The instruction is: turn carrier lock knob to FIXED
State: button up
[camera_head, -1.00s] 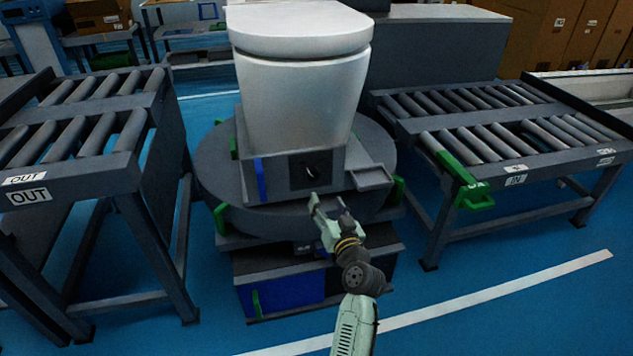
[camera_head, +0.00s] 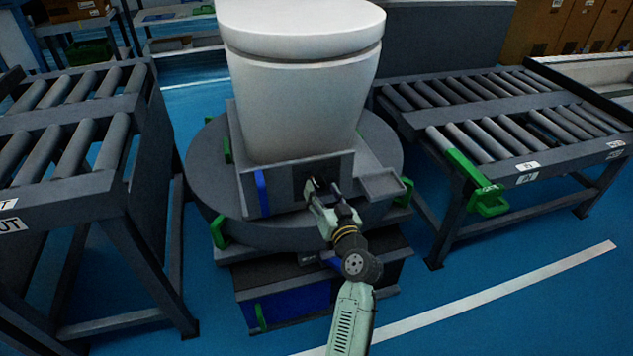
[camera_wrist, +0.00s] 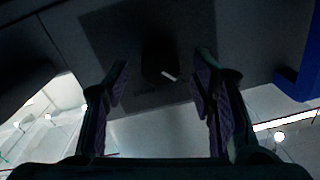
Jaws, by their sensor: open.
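The carrier lock knob is a small black knob (camera_wrist: 160,62) with a white pointer line, on a dark square plate (camera_wrist: 120,50) in the wrist view. Faint lettering on the plate is too dark to read. In the head view the plate is on the front of the grey carrier (camera_head: 222,190) under the white toilet (camera_head: 300,90), and my gripper mostly hides the knob. My gripper (camera_head: 318,188) is at the plate. In the wrist view my gripper (camera_wrist: 160,85) is open, with one finger on each side of the knob and a gap to both.
A blue tab (camera_head: 262,192) is on the carrier front, left of the plate. A small grey tray (camera_head: 382,184) juts out at right. Roller conveyors stand left (camera_head: 60,140) and right (camera_head: 480,140), the right one with a green bracket (camera_head: 470,180). Open blue floor lies in front.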

jog(key=shift+w, duration=0.25)
jog(key=shift+c, duration=0.5)
jog(key=c, duration=1)
